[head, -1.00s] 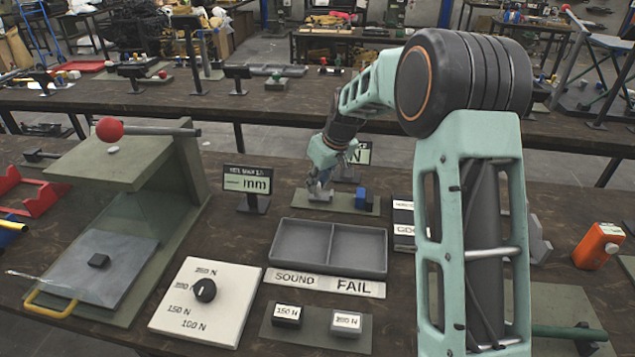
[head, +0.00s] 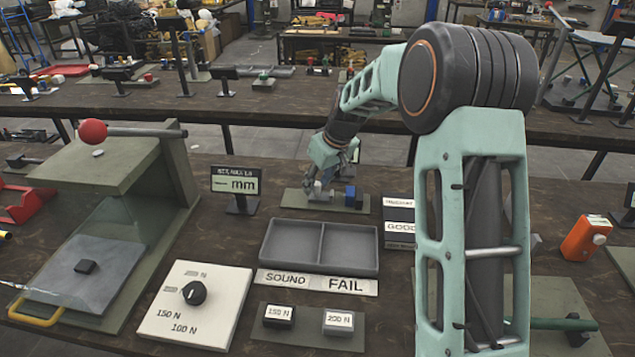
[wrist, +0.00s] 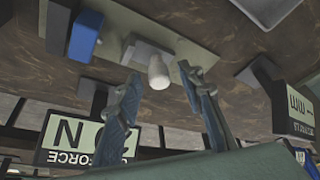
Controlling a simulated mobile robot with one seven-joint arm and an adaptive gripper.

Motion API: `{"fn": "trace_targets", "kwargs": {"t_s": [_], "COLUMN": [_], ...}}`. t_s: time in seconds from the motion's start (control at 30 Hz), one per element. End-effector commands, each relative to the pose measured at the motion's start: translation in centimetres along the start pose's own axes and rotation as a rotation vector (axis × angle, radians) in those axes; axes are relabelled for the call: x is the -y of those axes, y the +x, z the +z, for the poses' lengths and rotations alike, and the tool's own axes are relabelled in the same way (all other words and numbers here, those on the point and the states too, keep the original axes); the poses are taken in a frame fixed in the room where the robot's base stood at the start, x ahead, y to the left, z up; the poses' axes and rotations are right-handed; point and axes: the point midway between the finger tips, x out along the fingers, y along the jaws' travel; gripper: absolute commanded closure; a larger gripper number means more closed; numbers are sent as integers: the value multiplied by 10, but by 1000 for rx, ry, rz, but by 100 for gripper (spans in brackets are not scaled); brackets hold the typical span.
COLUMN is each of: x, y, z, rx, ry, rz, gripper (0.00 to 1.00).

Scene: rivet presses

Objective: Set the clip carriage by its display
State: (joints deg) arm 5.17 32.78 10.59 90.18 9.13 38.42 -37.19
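The clip fixture is a green base plate (head: 295,201) at the back middle of the near table, bearing a blue block (head: 350,195) and a pale grey piece (head: 318,193). In the wrist view a light rounded knob (wrist: 158,72) projects from a pale block on this plate; the blue block (wrist: 85,36) is to its left. My gripper (head: 326,180) is at the pale piece. In the wrist view my gripper (wrist: 160,78) has its fingers apart, one either side of the knob, with gaps visible. A display marked mm (head: 236,184) stands left of the plate; its digits are too small to read.
A force display (wrist: 85,140) marked N stands close to my fingers. In front are a grey two-compartment tray (head: 320,226), a dial panel (head: 225,290) and two labelled blocks.

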Motion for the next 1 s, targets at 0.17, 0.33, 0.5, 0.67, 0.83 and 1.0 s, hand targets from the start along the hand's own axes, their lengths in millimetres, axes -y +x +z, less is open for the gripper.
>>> {"fn": "trace_targets", "kwargs": {"t_s": [0.17,0.33,0.5,0.67,0.83,1.0], "x": [-1,-1,0,0,0,0], "y": [-23,-60,-93,-112,-119,-119], "z": [-1,-1,-1,0,0,0], "rx": [-3,-4,-3,-2,-1,0], "ry": [1,1,0,0,0,0], "rz": [3,3,2,1,0,0], "gripper": [65,65,65,65,65,65]}}
